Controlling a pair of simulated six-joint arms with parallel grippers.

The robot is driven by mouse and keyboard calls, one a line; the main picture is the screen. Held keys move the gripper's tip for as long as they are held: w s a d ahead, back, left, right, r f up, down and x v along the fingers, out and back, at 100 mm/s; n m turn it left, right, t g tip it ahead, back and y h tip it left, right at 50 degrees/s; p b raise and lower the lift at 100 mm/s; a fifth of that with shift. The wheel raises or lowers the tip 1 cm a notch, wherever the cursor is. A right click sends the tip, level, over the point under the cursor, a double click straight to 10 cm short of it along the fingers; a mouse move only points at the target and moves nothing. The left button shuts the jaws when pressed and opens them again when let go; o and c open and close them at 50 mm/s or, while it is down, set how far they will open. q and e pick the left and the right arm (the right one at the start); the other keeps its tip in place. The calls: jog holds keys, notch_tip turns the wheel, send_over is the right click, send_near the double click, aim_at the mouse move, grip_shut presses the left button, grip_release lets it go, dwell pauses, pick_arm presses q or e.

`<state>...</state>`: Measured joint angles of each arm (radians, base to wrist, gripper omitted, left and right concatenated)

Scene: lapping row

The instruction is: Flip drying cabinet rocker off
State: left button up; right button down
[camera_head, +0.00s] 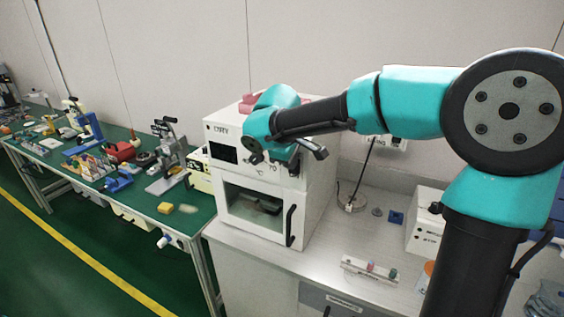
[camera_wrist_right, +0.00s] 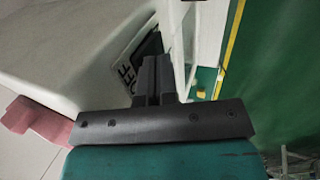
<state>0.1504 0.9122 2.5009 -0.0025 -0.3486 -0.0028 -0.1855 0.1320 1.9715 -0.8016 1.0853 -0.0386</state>
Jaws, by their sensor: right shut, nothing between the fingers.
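The white drying cabinet (camera_head: 318,195) stands on the bench in the head view, with a dark display (camera_head: 222,153) on its upper front and a glass door below. My right arm reaches across its upper front, and the wrist covers part of the control panel. I cannot make out the rocker in the head view. In the right wrist view my right gripper (camera_wrist_right: 154,66) is shut and empty, its tips close to the white cabinet front. Dark lettering (camera_wrist_right: 125,82) and a black patch (camera_wrist_right: 150,46) show just beyond the fingers; contact cannot be told. My left gripper is out of view.
The cabinet's door handle (camera_head: 290,225) sticks out below my wrist. A pink object (camera_head: 250,104) lies on the cabinet top. A small rack (camera_head: 370,269) and a white box (camera_head: 425,233) stand on the bench to the right. A crowded green table (camera_head: 130,202) stands at left.

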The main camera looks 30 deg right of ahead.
jog(key=shift+s+d+r, duration=0.1)
jog(key=shift+r, duration=0.75)
jog(key=a+v, duration=0.1)
jog(key=v, duration=1)
jog(key=shift+s+a, duration=0.25)
jog(key=shift+s, duration=0.25)
